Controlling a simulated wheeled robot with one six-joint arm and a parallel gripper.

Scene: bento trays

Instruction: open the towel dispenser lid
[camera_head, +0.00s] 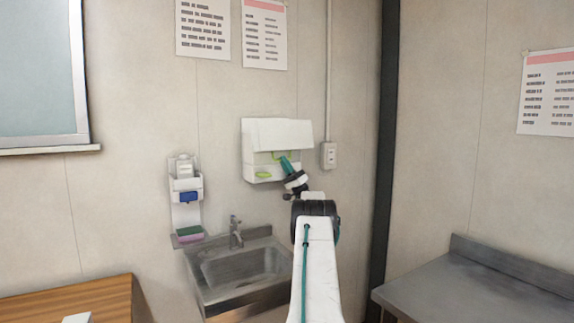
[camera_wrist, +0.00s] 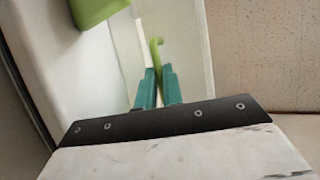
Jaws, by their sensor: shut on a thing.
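The white towel dispenser (camera_head: 248,160) hangs on the wall above the sink. Its white lid (camera_head: 278,133) spans the upper front, with a recessed space visible below it. How far the lid is swung is hard to tell. My gripper (camera_head: 286,162) reaches up to the dispenser's right half from below. In the wrist view, the teal fingers of my gripper (camera_wrist: 158,88) are closed around the lower end of a thin green handle (camera_wrist: 155,52). The handle's upper end hooks over and shows above the fingertips. A pale panel stands right behind it.
A light green part (camera_head: 263,174) sits low on the dispenser's front, left of my gripper. A soap and sponge rack (camera_head: 186,212) hangs to the left. The sink (camera_head: 240,268) is below. A wall socket (camera_head: 329,155) is close on the right.

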